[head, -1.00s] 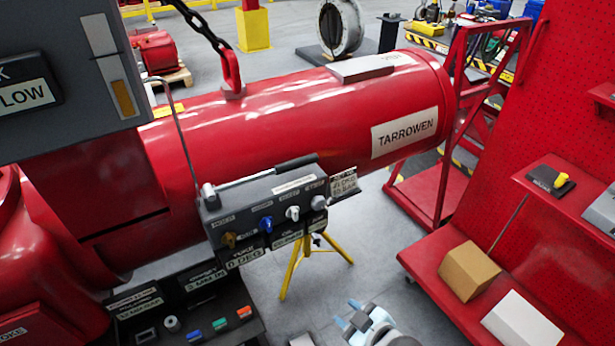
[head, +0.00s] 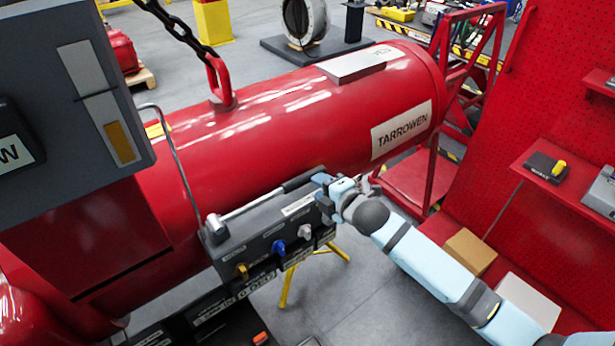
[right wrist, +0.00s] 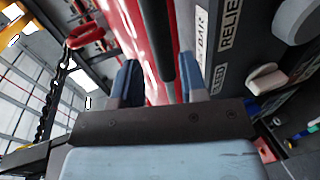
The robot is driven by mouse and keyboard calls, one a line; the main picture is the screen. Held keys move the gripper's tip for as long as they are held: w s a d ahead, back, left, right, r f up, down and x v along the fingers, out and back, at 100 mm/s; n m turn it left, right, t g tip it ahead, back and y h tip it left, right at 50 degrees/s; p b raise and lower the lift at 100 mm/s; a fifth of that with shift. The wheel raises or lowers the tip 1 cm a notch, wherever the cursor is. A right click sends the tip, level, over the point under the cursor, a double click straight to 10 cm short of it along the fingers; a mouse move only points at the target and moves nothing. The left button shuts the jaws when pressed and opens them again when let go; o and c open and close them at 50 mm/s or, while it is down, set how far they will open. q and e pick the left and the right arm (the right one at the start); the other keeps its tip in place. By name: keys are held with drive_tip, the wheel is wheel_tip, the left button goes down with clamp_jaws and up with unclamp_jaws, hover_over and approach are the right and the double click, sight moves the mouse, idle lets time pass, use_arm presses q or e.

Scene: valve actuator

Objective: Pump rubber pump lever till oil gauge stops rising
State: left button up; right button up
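The pump lever (head: 262,203) is a silver rod with a black rubber grip, slanting up to the right above the grey control panel (head: 265,250). My right gripper (head: 322,191) is at the grip's far end. In the right wrist view the black grip (right wrist: 155,40) lies between the blue fingers of my right gripper (right wrist: 162,83), with gaps on both sides, so it is open. A gauge slot (head: 120,142) with an amber fill in its lower part shows on the grey box at upper left; whether it reads oil cannot be told. My left gripper is out of view.
A big red cylinder (head: 290,120) lies right behind the lever. A red shelf rack (head: 560,200) with boxes stands at the right, near my right arm.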

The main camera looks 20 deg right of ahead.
sight(307, 179)
drive_tip(key=x, duration=0.6)
drive_tip(key=shift+p, duration=0.35)
clamp_jaws()
drive_tip(key=shift+w, duration=0.1)
